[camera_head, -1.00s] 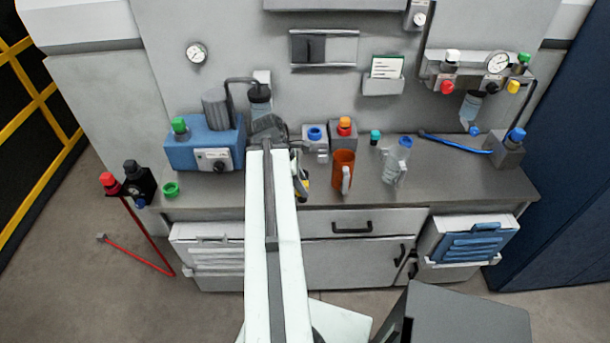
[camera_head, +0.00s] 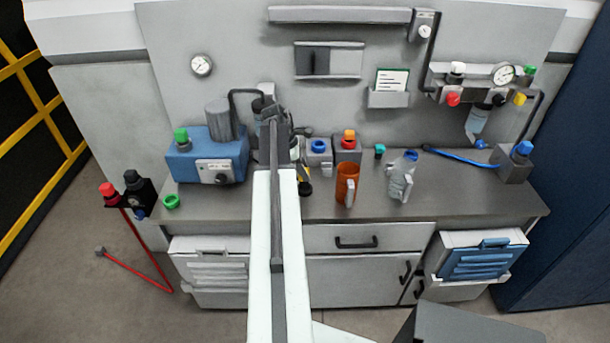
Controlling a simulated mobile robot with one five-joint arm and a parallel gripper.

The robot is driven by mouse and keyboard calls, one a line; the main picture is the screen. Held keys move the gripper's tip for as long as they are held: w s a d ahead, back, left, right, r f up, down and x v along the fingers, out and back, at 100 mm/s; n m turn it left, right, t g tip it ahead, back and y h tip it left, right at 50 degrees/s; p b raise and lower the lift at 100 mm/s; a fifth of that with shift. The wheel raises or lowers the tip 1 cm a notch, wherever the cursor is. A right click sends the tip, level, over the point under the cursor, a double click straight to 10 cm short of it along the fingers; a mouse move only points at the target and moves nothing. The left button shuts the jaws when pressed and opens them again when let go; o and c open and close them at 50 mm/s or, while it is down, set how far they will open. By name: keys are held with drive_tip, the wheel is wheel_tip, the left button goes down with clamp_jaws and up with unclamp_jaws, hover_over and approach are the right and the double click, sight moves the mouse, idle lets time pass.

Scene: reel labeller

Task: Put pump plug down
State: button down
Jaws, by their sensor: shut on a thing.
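My gripper (camera_head: 277,122) is at the far end of my arm, above the rear of the bench, just right of the blue pump unit (camera_head: 206,160). It is shut on the pump plug, but the plug and fingertips are mostly hidden behind my wrist, so I cannot tell whether the plug touches anything. The pump unit has a green knob (camera_head: 181,135), a grey cylinder on top and a white front panel.
A green ring (camera_head: 171,202) lies at the left bench edge. Bare bench (camera_head: 450,195) shows at right.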

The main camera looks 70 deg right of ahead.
drive_tip(key=shift+w+d, duration=0.25)
drive_tip(key=shift+d, duration=0.25)
wheel_tip(320, 180, down, 4)
drive_tip(key=b, duration=0.4)
drive_tip(key=shift+s+a, duration=0.1)
drive_tip(key=shift+a, duration=0.05)
drive_tip(key=c, duration=1)
unclamp_jaws()
drive_tip(key=shift+r, duration=0.1)
drive_tip(key=shift+r+p, duration=0.25)
drive_tip(key=shift+p, duration=0.1)
drive_tip(key=p+v, duration=1.1)
drive_tip(key=v, duration=0.1)
drive_tip(key=shift+f, duration=0.1)
